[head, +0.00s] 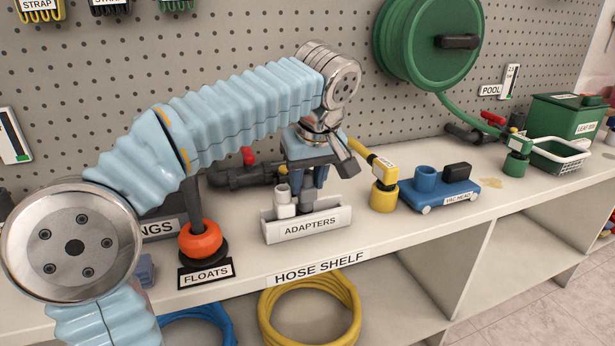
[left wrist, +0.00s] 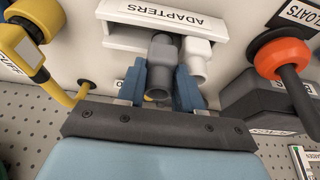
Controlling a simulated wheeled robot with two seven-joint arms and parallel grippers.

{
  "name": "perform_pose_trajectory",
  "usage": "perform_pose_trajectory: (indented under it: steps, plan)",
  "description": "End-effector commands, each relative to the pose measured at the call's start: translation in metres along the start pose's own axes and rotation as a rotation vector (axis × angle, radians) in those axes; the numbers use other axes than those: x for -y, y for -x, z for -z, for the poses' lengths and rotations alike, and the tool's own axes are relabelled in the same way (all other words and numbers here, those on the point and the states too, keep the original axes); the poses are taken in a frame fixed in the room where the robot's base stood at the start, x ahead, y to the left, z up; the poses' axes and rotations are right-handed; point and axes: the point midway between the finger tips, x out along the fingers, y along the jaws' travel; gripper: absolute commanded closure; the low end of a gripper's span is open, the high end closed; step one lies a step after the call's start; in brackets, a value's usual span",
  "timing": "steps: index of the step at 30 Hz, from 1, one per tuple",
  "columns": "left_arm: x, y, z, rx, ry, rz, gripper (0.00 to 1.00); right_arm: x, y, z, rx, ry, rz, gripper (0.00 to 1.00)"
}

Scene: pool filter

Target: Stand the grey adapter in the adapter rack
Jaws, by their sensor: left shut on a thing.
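The adapter rack (head: 312,225) is a pale tray labelled ADAPTERS on the shelf; it also shows at the top of the left wrist view (left wrist: 120,37). A white adapter (head: 284,204) stands in its left part in the head view. My left gripper (head: 307,181) points down over the rack, its blue fingers shut on the grey adapter (head: 308,199). In the left wrist view the grey adapter (left wrist: 163,52) is upright between the fingers, close beside the white adapter (left wrist: 196,60). Its lower end is at the rack, partly hidden by the front wall; I cannot tell whether it rests on the bottom. My right gripper is not in view.
Left of the rack is an orange float (head: 200,241) on a dark post. To the right are a yellow cuff (head: 384,197) and a blue vac head (head: 440,191). A pegboard (head: 240,50) rises behind. The shelf front edge is close before the rack.

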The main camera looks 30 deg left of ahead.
Motion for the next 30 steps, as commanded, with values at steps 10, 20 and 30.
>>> perform_pose_trajectory:
  steps: [10, 20, 30]
  plan:
    - [0.000, -0.006, -0.002, 0.000, 0.000, 0.000, 1.00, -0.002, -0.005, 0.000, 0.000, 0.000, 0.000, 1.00]
    - [0.000, -0.013, -0.005, 0.000, 0.000, 0.001, 1.00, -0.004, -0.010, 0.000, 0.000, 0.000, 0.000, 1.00]
    - [0.000, -0.005, -0.002, 0.001, -0.001, 0.002, 1.00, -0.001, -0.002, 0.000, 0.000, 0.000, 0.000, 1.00]
